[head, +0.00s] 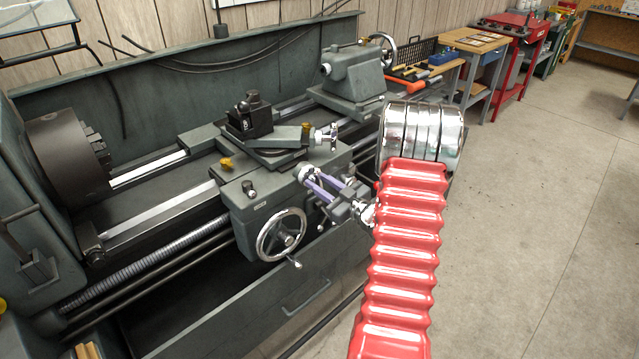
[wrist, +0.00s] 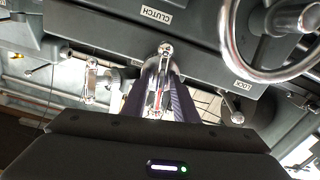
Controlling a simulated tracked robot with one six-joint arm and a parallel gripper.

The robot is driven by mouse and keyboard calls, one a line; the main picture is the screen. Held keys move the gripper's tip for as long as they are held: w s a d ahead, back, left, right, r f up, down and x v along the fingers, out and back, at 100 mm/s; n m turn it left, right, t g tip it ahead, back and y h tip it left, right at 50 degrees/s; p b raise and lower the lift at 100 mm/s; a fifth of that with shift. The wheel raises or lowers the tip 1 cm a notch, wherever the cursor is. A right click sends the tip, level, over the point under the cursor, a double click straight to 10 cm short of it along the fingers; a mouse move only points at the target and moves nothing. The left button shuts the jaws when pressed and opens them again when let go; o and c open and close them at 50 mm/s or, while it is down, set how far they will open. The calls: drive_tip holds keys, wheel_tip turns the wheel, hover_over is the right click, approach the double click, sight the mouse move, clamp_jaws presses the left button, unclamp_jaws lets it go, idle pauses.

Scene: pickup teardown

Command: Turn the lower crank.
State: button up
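The lower crank (head: 308,174) is a silver handle on the front of the lathe carriage. A silver upper crank (head: 326,136) sits above it on the tool slide. My gripper (head: 314,182) reaches in from the right, its purple fingers at the lower crank. In the wrist view, a silver knob and bar (wrist: 165,50) of a crank show at and between the fingertips. The fingers lie close on both sides of the bar, but I cannot tell whether they press on it. Another silver crank (wrist: 91,82) shows at left in the wrist view.
A large chrome handwheel (head: 281,234) is on the carriage front, left of and below my gripper; it also shows in the wrist view (wrist: 232,45). A lever with a ball end (wrist: 238,117) hangs near the fingers. The floor at right is open.

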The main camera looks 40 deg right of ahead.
clamp_jaws()
drive_tip(key=shift+a+n, duration=0.1)
drive_tip(key=shift+n, duration=1.5)
drive_tip(key=shift+o, duration=0.4)
unclamp_jaws()
